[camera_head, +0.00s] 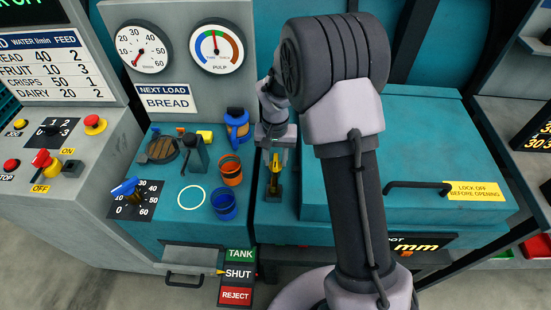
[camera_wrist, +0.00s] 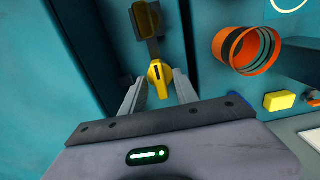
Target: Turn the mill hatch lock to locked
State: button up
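The hatch lock is a yellow knob (camera_wrist: 160,74) with a dark line on it. It also shows in the head view as a small yellow piece (camera_head: 275,160) on the teal machine, left of the mill hatch (camera_head: 410,130). Behind it in the wrist view is a darker yellow piece (camera_wrist: 146,18) on a grey bracket. My gripper (camera_wrist: 158,84) is open, with one finger on each side of the yellow knob. I cannot tell whether either finger touches it.
An orange cup (camera_head: 230,171) and a blue cup (camera_head: 224,204) stand just left of the lock. A blue-and-orange jug (camera_head: 237,126) is behind them. The hatch has a black handle (camera_head: 418,186) and a yellow "LOCK OFF BEFORE OPENING" label (camera_head: 474,191). A teal wall borders the lock.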

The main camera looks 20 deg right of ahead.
grip_shut()
dwell(1.3)
